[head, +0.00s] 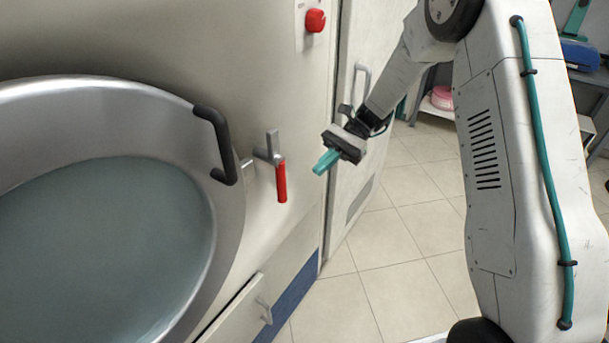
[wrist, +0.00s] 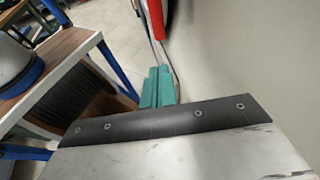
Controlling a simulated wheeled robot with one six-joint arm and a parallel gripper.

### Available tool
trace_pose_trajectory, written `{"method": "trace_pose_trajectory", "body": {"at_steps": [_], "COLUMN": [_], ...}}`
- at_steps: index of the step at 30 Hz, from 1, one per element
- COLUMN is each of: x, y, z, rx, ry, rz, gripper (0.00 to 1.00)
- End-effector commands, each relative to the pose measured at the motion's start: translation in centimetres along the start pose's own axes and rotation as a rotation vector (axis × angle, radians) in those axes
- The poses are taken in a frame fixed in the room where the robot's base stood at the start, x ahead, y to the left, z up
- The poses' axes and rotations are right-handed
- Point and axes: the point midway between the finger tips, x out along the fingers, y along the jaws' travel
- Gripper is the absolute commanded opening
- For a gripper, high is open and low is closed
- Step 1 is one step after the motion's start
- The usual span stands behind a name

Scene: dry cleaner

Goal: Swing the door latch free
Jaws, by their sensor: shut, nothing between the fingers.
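The door latch (head: 281,181) has a red grip hanging down from a grey pivot on the machine's front, just right of the round door. Its red grip also shows at the top of the wrist view (wrist: 155,18). The round door (head: 228,225) has a wide metal rim, bluish glass and a black handle (head: 229,150); it looks closed. My gripper (head: 322,166), with teal fingers, is to the right of the red grip and apart from it in the head view. The fingers are shut and empty, and they also show in the wrist view (wrist: 158,88).
A red button (head: 315,20) sits above the latch. A drawer with a grey handle (head: 264,311) is below. A pale door with a handle (head: 361,82) stands behind my gripper. Tiled floor (head: 400,260) is open between the machine and my arm.

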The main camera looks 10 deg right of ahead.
Motion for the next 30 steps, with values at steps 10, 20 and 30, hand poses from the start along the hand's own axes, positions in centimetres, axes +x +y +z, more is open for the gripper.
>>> {"method": "trace_pose_trajectory", "body": {"at_steps": [10,20,30], "x": [-4.6,-5.1,-4.9], "y": [-0.3,-0.2,0.2], "z": [-1.8,-1.9,-2.8], "rx": [-0.003,-0.003,-0.043], "ry": [0.001,0.0,0.034], "rz": [0.007,0.007,0.016], "gripper": [0.0,0.0,0.0]}}
